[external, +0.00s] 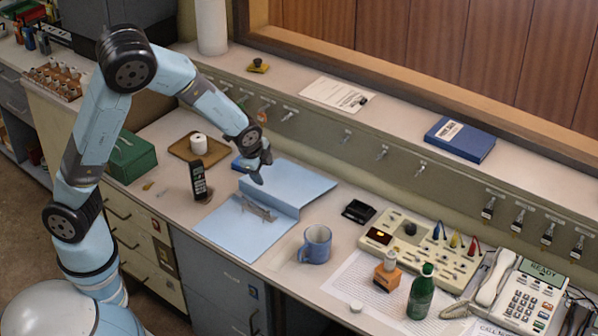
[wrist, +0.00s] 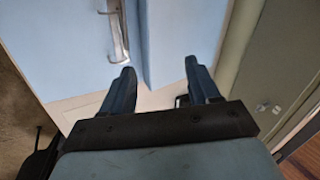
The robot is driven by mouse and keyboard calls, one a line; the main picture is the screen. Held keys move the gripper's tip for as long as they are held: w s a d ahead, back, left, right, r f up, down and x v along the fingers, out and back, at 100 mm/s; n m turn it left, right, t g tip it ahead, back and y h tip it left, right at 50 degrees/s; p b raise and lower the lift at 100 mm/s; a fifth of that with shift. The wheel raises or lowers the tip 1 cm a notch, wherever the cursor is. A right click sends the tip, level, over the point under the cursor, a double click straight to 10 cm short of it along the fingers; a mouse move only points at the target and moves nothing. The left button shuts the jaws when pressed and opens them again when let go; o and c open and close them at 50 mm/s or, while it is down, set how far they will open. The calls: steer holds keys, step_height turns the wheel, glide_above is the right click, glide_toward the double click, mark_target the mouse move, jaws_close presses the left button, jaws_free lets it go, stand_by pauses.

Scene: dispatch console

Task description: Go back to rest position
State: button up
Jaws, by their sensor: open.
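My gripper (external: 259,172) is open and empty, with its fingers pointing down above the back part of a light-blue open folder (external: 240,235) on the desk. In the wrist view my gripper (wrist: 158,75) shows two dark fingers spread apart, with the blue folder (wrist: 70,50) beyond them. A grey metal clip-like part (external: 258,209) lies on the folder, and its metal bar (wrist: 115,30) also shows in the wrist view. My arm reaches in from the left.
A black phone handset (external: 199,181) stands left of the folder. A blue mug (external: 316,245), green bottle (external: 421,292) and a console (external: 420,248) stand to the right. A green box (external: 130,157) and a wooden tray (external: 181,149) are to the left. A shelf with a blue book (external: 460,139) runs behind.

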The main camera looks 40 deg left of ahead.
steer(key=s+a+r+n+g+h, duration=0.1)
steer(key=s+a+r+n, duration=0.2)
steer(key=a+r, duration=0.2)
steer(key=s+a+r+n+h, duration=0.1)
steer(key=s+a+r+n, duration=0.1)
steer(key=a+r, duration=0.25)
steer(key=s+a+r+n, duration=0.3)
steer(key=s+a+r, duration=0.1)
steer(key=s, duration=0.3)
steer(key=s+a+r+n+t+y, duration=0.1)
steer(key=s+a+r+n, duration=0.3)
steer(key=s, duration=0.4)
steer(key=s+a+r+n, duration=0.3)
steer(key=s+a+r, duration=0.2)
steer(key=s+r, duration=0.2)
steer(key=shift+s+a+r+t, duration=0.15)
steer(key=shift+r+t, duration=0.15)
steer(key=shift+t, duration=0.1)
